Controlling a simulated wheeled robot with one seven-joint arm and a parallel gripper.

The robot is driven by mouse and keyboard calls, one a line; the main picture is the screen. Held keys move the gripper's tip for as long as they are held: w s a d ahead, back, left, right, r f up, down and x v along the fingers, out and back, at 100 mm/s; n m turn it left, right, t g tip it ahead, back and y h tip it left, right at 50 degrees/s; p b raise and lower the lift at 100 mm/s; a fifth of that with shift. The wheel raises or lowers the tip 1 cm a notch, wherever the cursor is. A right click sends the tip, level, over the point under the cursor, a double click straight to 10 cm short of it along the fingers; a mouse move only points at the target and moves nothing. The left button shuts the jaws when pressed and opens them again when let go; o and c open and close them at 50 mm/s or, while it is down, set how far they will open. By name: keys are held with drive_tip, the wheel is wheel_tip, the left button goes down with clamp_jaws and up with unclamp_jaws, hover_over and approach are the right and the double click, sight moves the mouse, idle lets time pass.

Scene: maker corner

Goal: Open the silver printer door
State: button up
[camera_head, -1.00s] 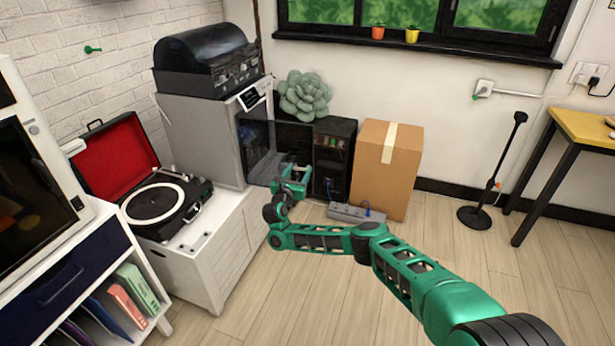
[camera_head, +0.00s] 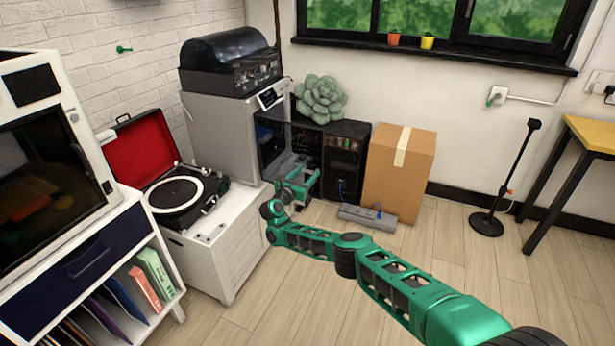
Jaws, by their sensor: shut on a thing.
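The silver printer (camera_head: 215,137) stands on a white cabinet at the back left, with a small dark display on its upper front edge. Its dark see-through door (camera_head: 305,142) stands swung out from the front, with part of the lit inside showing beside it. My gripper (camera_head: 296,174) is at the lower part of the door and shut on it, seemingly at the handle. The handle itself and the exact contact are too small and covered by the gripper to make out.
A black computer case (camera_head: 345,155), a cardboard box (camera_head: 398,170) and a grey power strip (camera_head: 367,215) stand right of the door. A record player (camera_head: 178,196) sits on the white cabinet (camera_head: 235,240) in front.

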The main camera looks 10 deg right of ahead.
drive_tip(key=shift+a, duration=0.65)
drive_tip(key=o, duration=1.5)
drive_tip(key=shift+f, duration=0.15)
drive_tip(key=shift+d, duration=0.3)
drive_tip(key=v, duration=1)
drive_tip(key=shift+a+f, duration=0.15)
drive_tip(key=shift+a, duration=0.1)
